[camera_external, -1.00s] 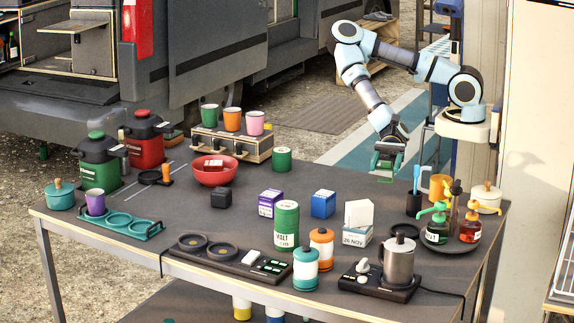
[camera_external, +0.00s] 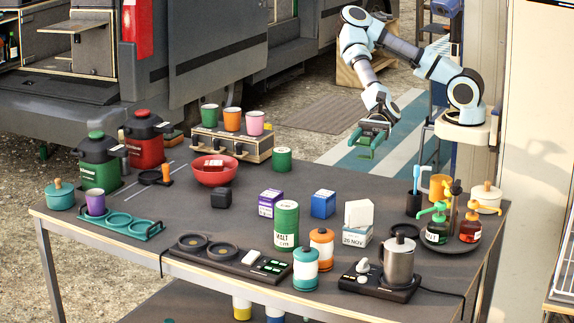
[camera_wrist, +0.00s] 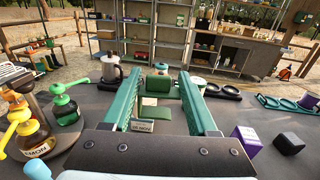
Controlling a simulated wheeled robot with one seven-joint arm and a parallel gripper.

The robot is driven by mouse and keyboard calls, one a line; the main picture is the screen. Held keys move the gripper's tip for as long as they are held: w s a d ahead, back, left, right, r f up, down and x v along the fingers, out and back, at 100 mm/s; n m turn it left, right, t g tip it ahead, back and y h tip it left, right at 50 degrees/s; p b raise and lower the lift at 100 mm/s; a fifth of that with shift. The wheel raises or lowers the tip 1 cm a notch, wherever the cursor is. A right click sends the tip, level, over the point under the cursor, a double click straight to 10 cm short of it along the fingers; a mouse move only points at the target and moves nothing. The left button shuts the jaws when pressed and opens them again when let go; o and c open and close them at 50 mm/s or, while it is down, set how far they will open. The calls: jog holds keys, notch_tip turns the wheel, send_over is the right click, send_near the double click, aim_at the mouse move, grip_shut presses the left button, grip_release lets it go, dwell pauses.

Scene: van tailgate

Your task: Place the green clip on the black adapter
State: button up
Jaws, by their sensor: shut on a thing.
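My gripper (camera_external: 368,142) is raised above the far right side of the table, apart from the tabletop. Its long green fingers are shut on the green clip (camera_wrist: 160,86), which shows between the fingertips in the wrist view. The clip's edges are hard to tell from the green fingers. The black adapter (camera_external: 221,198) looks like the small dark cube standing alone on the tabletop, well left of my gripper in the external view. It also shows at the lower right of the wrist view (camera_wrist: 288,143).
A white box (camera_external: 357,236) and pump bottles (camera_external: 437,231) stand at the right. A red bowl (camera_external: 213,177) is behind the cube. Dark tabletop around the cube is clear.

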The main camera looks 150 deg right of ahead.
jog(key=w+d+f+m+h+b, duration=0.1)
jog(key=w+d+f+m+h, duration=0.1)
jog(key=d, duration=0.7)
jog(key=w+d+f+m+h+b, duration=0.2)
jog(key=w+d+h, duration=0.4)
jog(key=d, duration=0.3)
jog(key=shift+d+f+m+g, duration=0.25)
jog(key=shift+f+m+g, duration=0.25)
jog(key=shift+f, duration=0.4)
jog(key=d+r+m+h, duration=0.1)
jog(key=d, duration=0.2)
jog(key=w+d+r+m+g+h+b, duration=0.1)
jog(key=d+h, duration=0.1)
jog(key=d, duration=0.2)
jog(key=w+d+r+m+h+b, duration=0.1)
jog(key=d, duration=0.2)
jog(key=shift+w+d+r+g+h, duration=0.1)
jog(key=shift+d+r+g+h, duration=0.2)
jog(key=shift+d+g, duration=0.1)
grip_shut()
notch_tip(320, 180, up, 5)
jog(key=m+g+h+b, duration=0.1)
jog(key=m+g+h, duration=0.1)
send_over(222, 190)
notch_tip(222, 190, down, 10)
jog(key=shift+d+f+p, duration=0.1)
jog(key=shift+f+p, duration=0.1)
jog(key=shift+p, duration=0.6)
jog(key=shift+f+p, duration=0.4)
jog(key=shift+f, duration=1.75)
